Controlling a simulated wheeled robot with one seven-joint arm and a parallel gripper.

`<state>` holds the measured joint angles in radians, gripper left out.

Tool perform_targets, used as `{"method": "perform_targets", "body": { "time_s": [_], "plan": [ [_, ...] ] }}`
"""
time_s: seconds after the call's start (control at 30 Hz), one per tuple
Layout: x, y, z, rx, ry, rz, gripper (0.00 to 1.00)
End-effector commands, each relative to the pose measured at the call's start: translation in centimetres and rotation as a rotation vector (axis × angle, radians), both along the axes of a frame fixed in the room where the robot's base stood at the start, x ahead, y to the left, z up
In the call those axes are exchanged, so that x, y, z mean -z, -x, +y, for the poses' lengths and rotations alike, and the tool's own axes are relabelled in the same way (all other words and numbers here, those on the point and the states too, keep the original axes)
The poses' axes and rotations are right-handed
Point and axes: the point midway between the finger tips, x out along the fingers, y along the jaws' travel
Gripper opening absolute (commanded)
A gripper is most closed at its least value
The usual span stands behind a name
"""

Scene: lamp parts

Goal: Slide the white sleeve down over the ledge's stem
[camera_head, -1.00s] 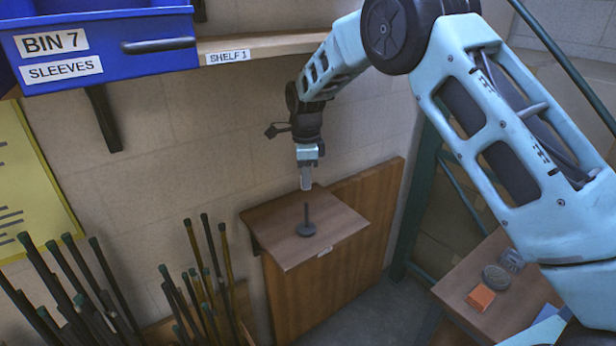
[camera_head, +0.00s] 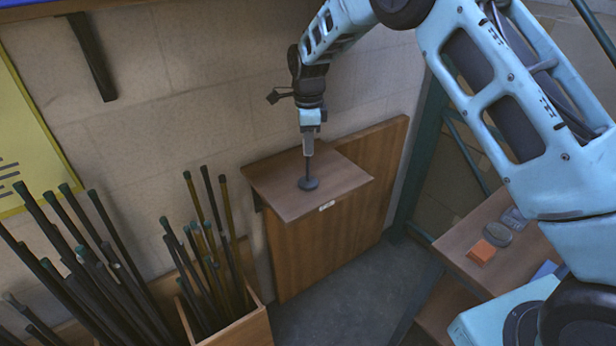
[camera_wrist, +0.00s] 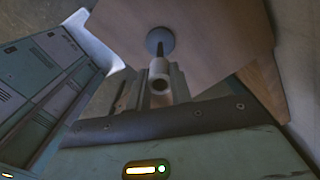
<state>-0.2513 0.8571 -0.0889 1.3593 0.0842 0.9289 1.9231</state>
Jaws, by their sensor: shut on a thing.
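The white sleeve (camera_head: 308,148) is held upright in my gripper (camera_head: 309,132), which is shut on it. In the wrist view the sleeve (camera_wrist: 160,69) shows its open near end, between the two fingers (camera_wrist: 161,90). The dark stem (camera_head: 309,168) rises from a round base (camera_head: 308,184) on the wooden ledge (camera_head: 275,192). The sleeve's lower end meets the stem's top in the head view. I cannot tell whether it is around the tip.
Dark and brown rods stand in a wooden box (camera_head: 258,322) to the left of the ledge. A side table (camera_head: 465,255) at the right bears an orange block (camera_head: 481,251) and a round grey thing (camera_head: 497,234). A wall rises close behind the ledge.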

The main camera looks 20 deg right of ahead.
Motion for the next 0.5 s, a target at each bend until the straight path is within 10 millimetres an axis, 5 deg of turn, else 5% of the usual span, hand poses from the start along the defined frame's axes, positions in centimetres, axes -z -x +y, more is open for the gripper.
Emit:
{"method": "perform_targets", "body": {
  "time_s": [0.5],
  "plan": [
    [0.88,0.03,0.03,-0.001,0.001,0.001,0.00]
  ]
}}
